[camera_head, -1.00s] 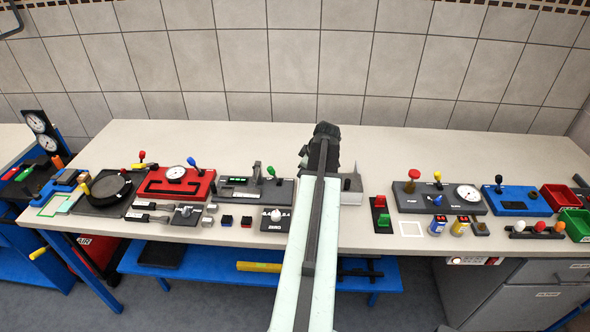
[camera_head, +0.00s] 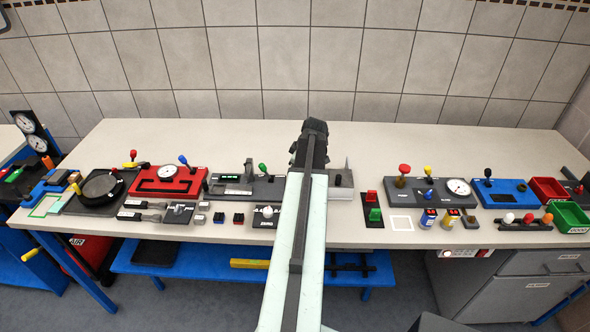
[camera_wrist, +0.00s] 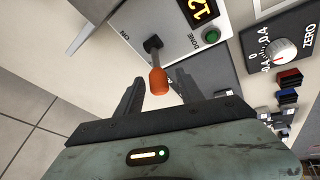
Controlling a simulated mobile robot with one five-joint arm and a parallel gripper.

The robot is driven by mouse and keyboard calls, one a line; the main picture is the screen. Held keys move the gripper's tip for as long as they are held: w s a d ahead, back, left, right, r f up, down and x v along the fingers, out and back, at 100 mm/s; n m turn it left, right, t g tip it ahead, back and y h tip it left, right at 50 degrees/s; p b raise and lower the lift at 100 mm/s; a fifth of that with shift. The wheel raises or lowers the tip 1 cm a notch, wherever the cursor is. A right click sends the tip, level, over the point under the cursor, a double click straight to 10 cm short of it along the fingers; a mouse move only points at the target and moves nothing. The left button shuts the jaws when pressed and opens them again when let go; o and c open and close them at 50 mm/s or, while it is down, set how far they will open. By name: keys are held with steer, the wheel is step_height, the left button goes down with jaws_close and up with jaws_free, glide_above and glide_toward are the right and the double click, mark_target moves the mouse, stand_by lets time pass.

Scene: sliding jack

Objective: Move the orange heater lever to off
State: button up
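In the wrist view, the orange-tipped heater lever (camera_wrist: 158,80) stands out from a light grey panel (camera_wrist: 187,50). The panel carries a yellow-digit display (camera_wrist: 201,9), a green button (camera_wrist: 212,37) and an "ON" label left of the lever's base. My gripper (camera_wrist: 158,85) is open, with one finger on each side of the orange tip in the picture. I cannot tell whether either finger touches it.
A ZERO dial box (camera_wrist: 280,48) and small red and blue blocks (camera_wrist: 289,82) lie right of the panel in the wrist view. In the head view, red and green switches (camera_head: 373,206) stand right of my arm. The bench's back strip (camera_head: 420,150) is clear.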

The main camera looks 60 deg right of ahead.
steer(key=p+v, duration=0.7)
steer(key=shift+r, duration=0.4)
steer(key=shift+a, duration=0.15)
